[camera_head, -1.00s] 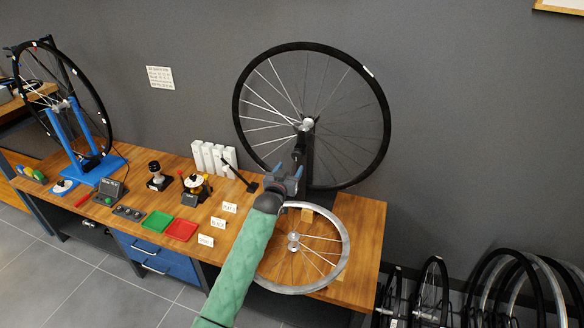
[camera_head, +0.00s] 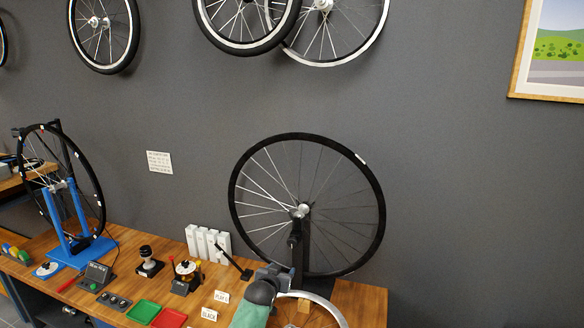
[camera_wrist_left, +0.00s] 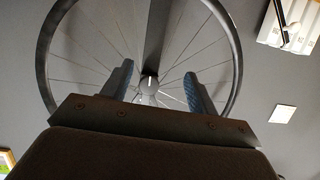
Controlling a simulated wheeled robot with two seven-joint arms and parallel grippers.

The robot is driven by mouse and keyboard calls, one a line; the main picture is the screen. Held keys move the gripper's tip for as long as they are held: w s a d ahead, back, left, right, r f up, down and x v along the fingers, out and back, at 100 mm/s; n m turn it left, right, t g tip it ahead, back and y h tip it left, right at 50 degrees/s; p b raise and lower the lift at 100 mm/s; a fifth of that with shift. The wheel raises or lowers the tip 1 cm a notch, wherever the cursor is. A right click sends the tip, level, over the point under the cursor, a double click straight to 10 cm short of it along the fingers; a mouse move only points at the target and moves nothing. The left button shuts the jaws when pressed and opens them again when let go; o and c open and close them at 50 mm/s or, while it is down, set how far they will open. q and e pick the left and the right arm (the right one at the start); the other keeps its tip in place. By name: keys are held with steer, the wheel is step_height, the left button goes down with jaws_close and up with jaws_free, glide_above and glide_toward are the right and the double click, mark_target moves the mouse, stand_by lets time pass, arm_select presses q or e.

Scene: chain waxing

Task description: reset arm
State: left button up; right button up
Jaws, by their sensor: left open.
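My left gripper (camera_head: 274,271) is at the bottom middle of the head view, over the right part of the workbench (camera_head: 358,300). In the left wrist view its two blue-padded fingers (camera_wrist_left: 160,88) stand apart with nothing between them. Beyond them is the hub of the black-rimmed wheel (camera_wrist_left: 235,62). In the head view that wheel (camera_head: 236,190) stands upright on a dark post just behind the gripper. I cannot tell whether the gripper touches the post. My right gripper is in neither view.
A blue truing stand (camera_head: 70,255) with a wheel is at the left. A green tray (camera_head: 143,312), a red tray (camera_head: 170,318) and white boxes (camera_head: 207,243) stand between. Wheels (camera_head: 105,68) hang on the wall.

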arm_select(q)
steer(key=s+a+f+g+y, duration=0.1)
steer(key=s+a+f+g, duration=0.3)
steer(key=s+f, duration=0.6)
steer(key=s+a+f+n+g+y, duration=0.1)
steer(key=s+a+f+g, duration=0.3)
steer(key=s+f, duration=0.7)
steer(key=s+a+f+g+y, duration=0.1)
steer(key=s+a+f+g, duration=0.3)
steer(key=s, duration=3.3)
step_height(320, 180, down, 7)
steer(key=shift+r+n, duration=0.2)
steer(key=shift+n, duration=0.1)
